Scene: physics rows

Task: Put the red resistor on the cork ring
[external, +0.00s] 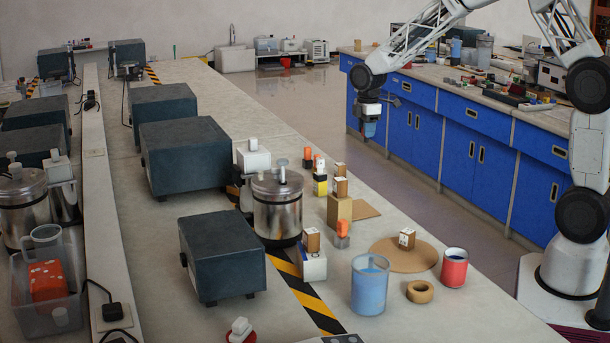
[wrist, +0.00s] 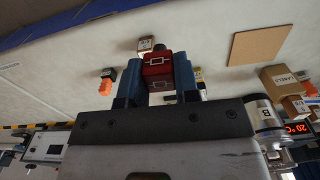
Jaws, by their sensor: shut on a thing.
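The red resistor (wrist: 157,66) is a red block with a pale rectangle symbol on its faces. In the wrist view it sits between the two blue fingers of my gripper (wrist: 158,72), which is shut on it. In the external view my gripper (external: 370,128) hangs high, beyond the far right edge of the long bench; the resistor cannot be made out there. The cork ring (external: 420,292) is a small tan ring lying flat on the bench near the front right, well below and nearer the camera than my gripper. Its hole looks empty. I cannot identify it in the wrist view.
Beside the ring stand a blue cup (external: 370,287) and a red cup (external: 454,270). A cardboard box (external: 338,208), small blocks and a steel pot (external: 278,212) stand farther left.

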